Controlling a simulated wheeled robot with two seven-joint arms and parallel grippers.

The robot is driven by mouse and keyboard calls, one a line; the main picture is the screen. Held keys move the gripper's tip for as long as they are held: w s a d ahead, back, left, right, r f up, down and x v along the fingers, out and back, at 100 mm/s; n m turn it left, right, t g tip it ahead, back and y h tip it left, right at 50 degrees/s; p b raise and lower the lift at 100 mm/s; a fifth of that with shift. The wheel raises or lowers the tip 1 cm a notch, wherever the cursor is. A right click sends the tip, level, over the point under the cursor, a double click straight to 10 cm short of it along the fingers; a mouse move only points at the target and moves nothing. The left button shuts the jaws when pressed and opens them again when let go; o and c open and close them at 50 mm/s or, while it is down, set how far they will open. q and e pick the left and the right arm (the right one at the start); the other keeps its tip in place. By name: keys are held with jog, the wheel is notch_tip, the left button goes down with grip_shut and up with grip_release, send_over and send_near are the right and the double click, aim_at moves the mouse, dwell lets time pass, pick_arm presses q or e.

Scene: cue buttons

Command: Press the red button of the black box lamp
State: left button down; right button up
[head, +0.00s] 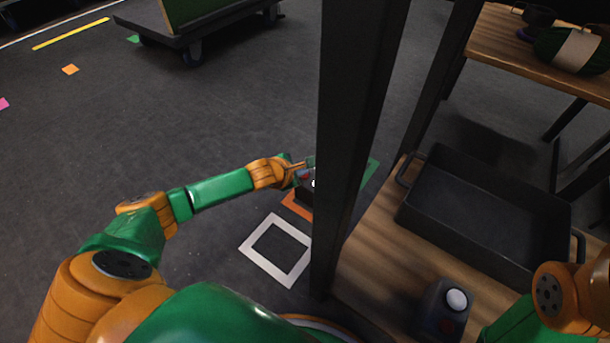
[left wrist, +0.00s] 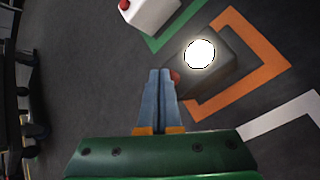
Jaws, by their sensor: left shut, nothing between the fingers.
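The black box lamp (left wrist: 222,70) sits on the floor inside an orange square outline. Its round white lamp (left wrist: 200,54) is brightly lit. Its red button (left wrist: 175,77) shows just right of my fingertips. In the head view the black box (head: 303,196) is mostly hidden behind a dark post. My left gripper (left wrist: 160,72) is shut and empty, with its tips beside the red button; I cannot tell if they touch it. It also shows in the head view (head: 308,164). My right arm enters at the lower right, but its gripper is out of view.
The dark post (head: 352,130) stands close beside my left gripper. A white box with a red button (left wrist: 152,10) sits by a green outline. A white outline (head: 250,256) is empty. A black tray (head: 490,215) and another dark lamp box (head: 430,308) stand on a wooden shelf.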

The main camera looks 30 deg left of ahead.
aim_at(302, 180)
pick_arm(q)
jog(key=shift+f+b, duration=0.35)
dwell(0.6)
jog(key=shift+r, duration=0.15)
jog(key=shift+r+p, duration=0.65)
jog(key=shift+p, duration=0.05)
jog(key=shift+r, duration=0.1)
notch_tip(302, 180, up, 6)
jog(key=p, duration=0.5)
